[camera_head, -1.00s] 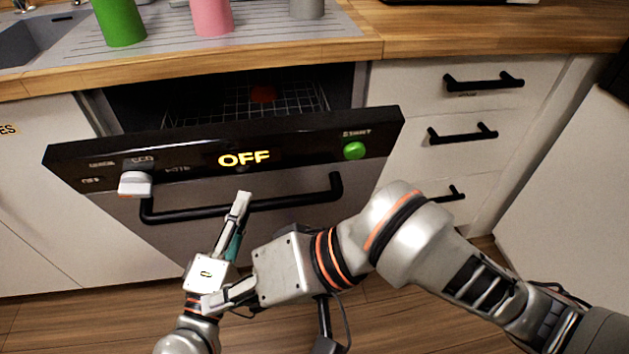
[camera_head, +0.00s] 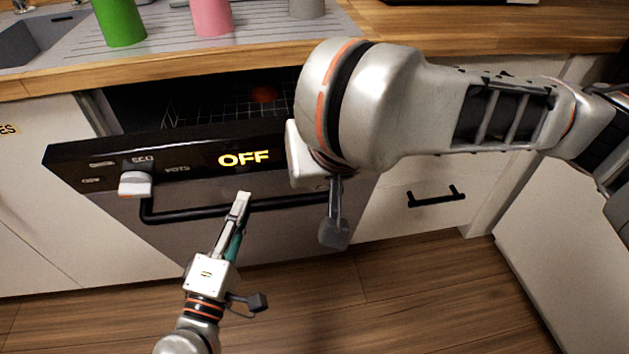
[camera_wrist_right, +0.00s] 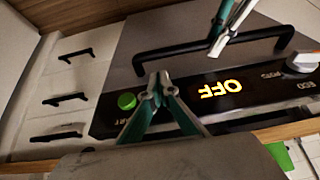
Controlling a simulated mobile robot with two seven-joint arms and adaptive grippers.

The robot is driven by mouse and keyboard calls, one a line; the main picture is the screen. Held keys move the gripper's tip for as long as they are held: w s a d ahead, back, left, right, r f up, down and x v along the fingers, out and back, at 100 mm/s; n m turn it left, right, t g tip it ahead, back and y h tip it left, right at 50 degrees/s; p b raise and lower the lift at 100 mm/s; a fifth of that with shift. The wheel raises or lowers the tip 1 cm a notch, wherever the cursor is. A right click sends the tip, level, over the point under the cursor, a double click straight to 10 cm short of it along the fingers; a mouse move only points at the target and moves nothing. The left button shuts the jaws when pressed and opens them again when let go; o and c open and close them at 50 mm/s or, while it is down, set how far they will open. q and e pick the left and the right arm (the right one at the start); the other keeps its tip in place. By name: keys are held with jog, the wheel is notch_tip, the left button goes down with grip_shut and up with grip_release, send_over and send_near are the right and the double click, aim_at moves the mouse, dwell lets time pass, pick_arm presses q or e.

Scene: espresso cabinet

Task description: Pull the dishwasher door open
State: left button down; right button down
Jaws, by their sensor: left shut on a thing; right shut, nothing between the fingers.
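The dishwasher door (camera_head: 200,218) is tilted partly open, with a dark gap above its black control panel. Its black bar handle (camera_head: 172,215) runs across the front. My left gripper (camera_head: 243,198) is shut on the handle near its middle. The handle (camera_wrist_right: 170,49) and left gripper (camera_wrist_right: 217,50) also show in the right wrist view. My right gripper (camera_wrist_right: 160,78) is shut and empty, close to the panel beside the green start button (camera_wrist_right: 126,101). In the head view my right arm hides that gripper, the button and the handle's right end.
A wire rack (camera_head: 225,108) with a red item (camera_head: 264,94) shows inside the dishwasher. Green (camera_head: 119,22) and pink (camera_head: 211,17) cups stand on the drainer above. Drawers are at the right. The floor (camera_head: 340,300) in front is clear.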

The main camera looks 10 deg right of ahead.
aim_at(315, 193)
pick_arm(q)
jog(key=shift+f, duration=0.1)
pick_arm(e)
jog(key=shift+w+d+r+x, duration=0.1)
jog(key=shift+d+x, duration=0.05)
jog(key=shift+x, duration=1.5)
jog(key=shift+w+d+r+x, duration=0.1)
jog(key=shift+w+d+x, duration=0.05)
jog(key=shift+x, duration=1.5)
jog(key=shift+w+d+x, duration=0.1)
jog(key=shift+d+x, duration=0.05)
jog(key=shift+x, duration=1.45)
